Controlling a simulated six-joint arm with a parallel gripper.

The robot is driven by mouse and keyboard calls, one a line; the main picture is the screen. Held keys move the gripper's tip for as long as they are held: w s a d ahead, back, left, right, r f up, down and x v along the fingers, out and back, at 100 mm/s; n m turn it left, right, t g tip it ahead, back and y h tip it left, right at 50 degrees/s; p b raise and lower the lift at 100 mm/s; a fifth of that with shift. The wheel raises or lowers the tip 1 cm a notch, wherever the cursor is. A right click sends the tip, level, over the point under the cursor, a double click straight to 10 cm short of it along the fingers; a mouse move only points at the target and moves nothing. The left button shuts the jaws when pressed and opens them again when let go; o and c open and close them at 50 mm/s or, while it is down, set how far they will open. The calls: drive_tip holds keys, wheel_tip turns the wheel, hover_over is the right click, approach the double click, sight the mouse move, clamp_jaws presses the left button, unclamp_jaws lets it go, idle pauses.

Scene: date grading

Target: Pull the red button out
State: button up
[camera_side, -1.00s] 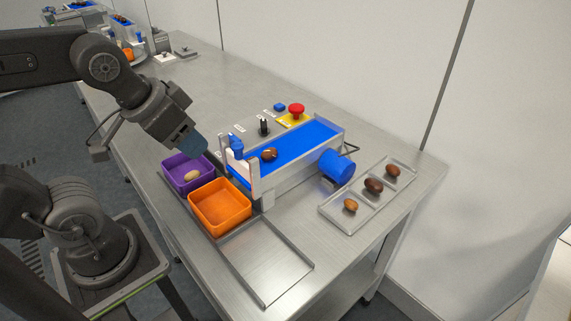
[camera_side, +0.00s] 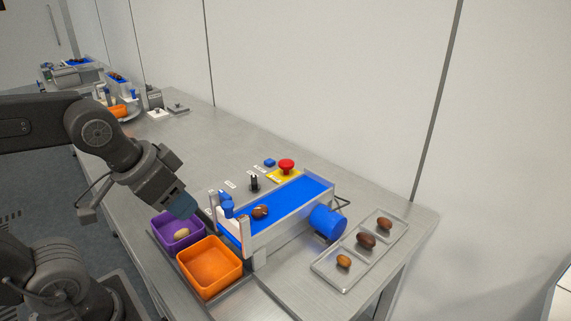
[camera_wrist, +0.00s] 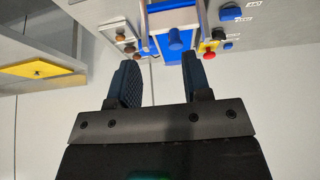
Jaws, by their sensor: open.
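The red button (camera_side: 286,166) is a mushroom-shaped knob on a yellow plate (camera_side: 291,177) behind the blue conveyor. In the wrist view the red button (camera_wrist: 209,55) shows just right of the right fingertip. Whether it is pressed in or out I cannot tell. My gripper (camera_side: 183,208) hangs above the purple bin, well to the left of the button and apart from it. In the wrist view my gripper (camera_wrist: 160,65) has its two fingers spread with nothing between them.
The blue conveyor (camera_side: 300,197) with a brown date (camera_side: 261,212) lies between my gripper and the button. A black knob (camera_side: 254,183) and blue button (camera_side: 270,162) stand near it. Purple (camera_side: 160,241) and orange bins (camera_side: 210,262) are at left front; a date tray (camera_side: 330,279) is at right.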

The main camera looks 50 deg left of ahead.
idle(0.3)
drive_tip(key=shift+o, duration=0.7)
drive_tip(key=o, duration=0.4)
drive_tip(key=w+r, duration=0.1)
drive_tip(key=w, duration=0.2)
drive_tip(key=w+a+r, duration=0.1)
drive_tip(key=w, duration=0.1)
drive_tip(key=shift+w+r, duration=0.2)
drive_tip(key=shift+r, duration=0.15)
drive_tip(key=shift+o, duration=0.2)
drive_tip(key=m+g, duration=0.1)
drive_tip(key=m, duration=0.1)
hover_over(287, 161)
drive_tip(key=s+a, duration=0.1)
drive_tip(key=s, duration=0.4)
wheel_tip(287, 161, down, 4)
drive_tip(key=f, duration=0.1)
drive_tip(key=shift+h, duration=0.4)
drive_tip(key=x, duration=1.2)
drive_tip(key=shift+d+f, duration=0.1)
drive_tip(key=shift+f, duration=0.35)
drive_tip(key=shift+c, duration=0.3)
